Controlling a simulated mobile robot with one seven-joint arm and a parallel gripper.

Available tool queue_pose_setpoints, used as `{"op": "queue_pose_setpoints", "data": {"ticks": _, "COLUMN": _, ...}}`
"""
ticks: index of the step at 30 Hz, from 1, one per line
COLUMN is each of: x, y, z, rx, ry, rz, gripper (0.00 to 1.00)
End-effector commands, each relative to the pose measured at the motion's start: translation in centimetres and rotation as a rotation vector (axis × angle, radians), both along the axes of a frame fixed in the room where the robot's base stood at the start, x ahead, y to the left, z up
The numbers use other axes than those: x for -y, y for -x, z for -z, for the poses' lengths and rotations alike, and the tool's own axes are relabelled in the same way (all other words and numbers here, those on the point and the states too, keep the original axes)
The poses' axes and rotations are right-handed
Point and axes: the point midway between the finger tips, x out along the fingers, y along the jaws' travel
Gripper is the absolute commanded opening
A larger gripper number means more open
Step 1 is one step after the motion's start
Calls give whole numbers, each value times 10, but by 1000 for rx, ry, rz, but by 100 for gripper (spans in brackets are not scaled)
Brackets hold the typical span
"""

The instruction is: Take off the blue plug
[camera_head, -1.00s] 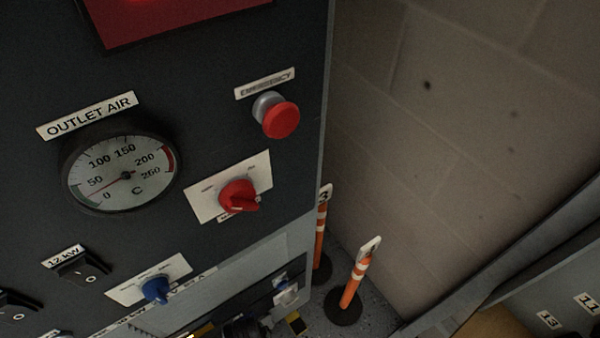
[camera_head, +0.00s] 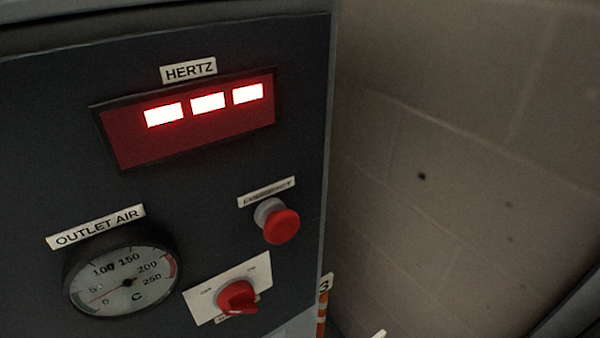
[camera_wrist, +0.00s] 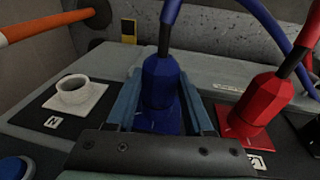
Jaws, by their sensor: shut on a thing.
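The blue plug (camera_wrist: 162,82) stands in the middle of the wrist view, with a blue cable rising from its top. My gripper (camera_wrist: 161,105) has one finger on each side of it and is shut on it. The plug is over a blue base plate (camera_wrist: 155,122); its lower end is partly hidden, and I cannot tell whether it is still seated. Neither the plug nor my gripper shows in the head view.
A red plug (camera_wrist: 262,98) with its cable stands close to the right. A pale empty socket (camera_wrist: 78,94) marked N is at the left. An orange post (camera_wrist: 45,26) crosses the upper left. The head view shows a panel with a red emergency button (camera_head: 281,226).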

Motion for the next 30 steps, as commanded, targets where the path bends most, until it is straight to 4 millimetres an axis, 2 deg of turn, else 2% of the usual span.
{"op": "queue_pose_setpoints", "data": {"ticks": 8, "x": -4, "y": 3, "z": 6, "rx": 146, "ry": 217, "rz": -7, "gripper": 0}}
{"op": "queue_pose_setpoints", "data": {"ticks": 15, "x": -5, "y": 4, "z": 6, "rx": 224, "ry": 333, "rz": -2, "gripper": 0}}
{"op": "queue_pose_setpoints", "data": {"ticks": 30, "x": -5, "y": 4, "z": 3, "rx": 256, "ry": 381, "rz": 0, "gripper": 0}}
